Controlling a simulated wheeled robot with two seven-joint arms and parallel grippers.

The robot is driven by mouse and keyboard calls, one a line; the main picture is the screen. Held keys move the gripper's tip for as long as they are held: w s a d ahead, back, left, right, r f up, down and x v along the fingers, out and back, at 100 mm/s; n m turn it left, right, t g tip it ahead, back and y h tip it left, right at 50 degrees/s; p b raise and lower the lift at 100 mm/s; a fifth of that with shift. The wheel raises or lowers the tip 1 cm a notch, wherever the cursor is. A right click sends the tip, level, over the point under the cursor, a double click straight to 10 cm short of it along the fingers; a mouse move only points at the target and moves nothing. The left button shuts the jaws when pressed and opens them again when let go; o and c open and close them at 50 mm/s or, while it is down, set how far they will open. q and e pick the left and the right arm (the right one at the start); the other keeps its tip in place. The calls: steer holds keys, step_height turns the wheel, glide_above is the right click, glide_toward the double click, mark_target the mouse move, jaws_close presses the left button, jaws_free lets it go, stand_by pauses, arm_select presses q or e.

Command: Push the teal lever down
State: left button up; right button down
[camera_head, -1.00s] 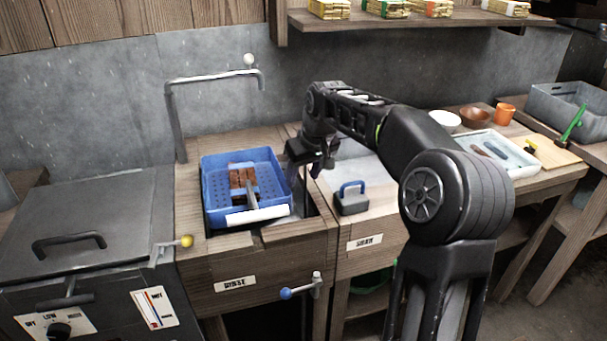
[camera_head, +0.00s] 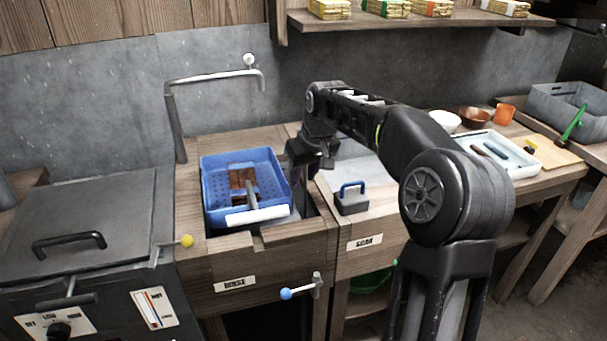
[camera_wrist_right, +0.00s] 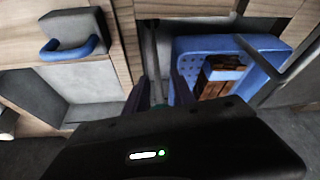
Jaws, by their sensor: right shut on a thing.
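My right gripper (camera_head: 298,190) reaches down at the right side of the blue basket (camera_head: 212,195), over the sink opening. The blue basket holds brown blocks (camera_head: 241,176) and also shows in the wrist view (camera_wrist_right: 190,45). My left gripper is not in view.
A grey block with a blue handle (camera_head: 352,198) stands on the counter right of the gripper. A blue-knobbed lever (camera_head: 287,294) sticks out of the counter front. A metal pipe (camera_head: 215,76) rises behind the basket. A white tray (camera_head: 500,152) lies farther right.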

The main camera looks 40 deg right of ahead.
mark_target(305, 186)
stand_by(0.7)
step_height(305, 186, down, 5)
steer(key=b, duration=0.2)
steer(key=shift+a+r+b, duration=0.1)
steer(key=shift+r+b, duration=0.1)
steer(key=shift+b, duration=0.1)
steer(key=shift+s, duration=0.1)
steer(key=c, duration=1.5)
jaws_free()
steer(key=o, duration=0.4)
steer(key=shift+r, duration=0.15)
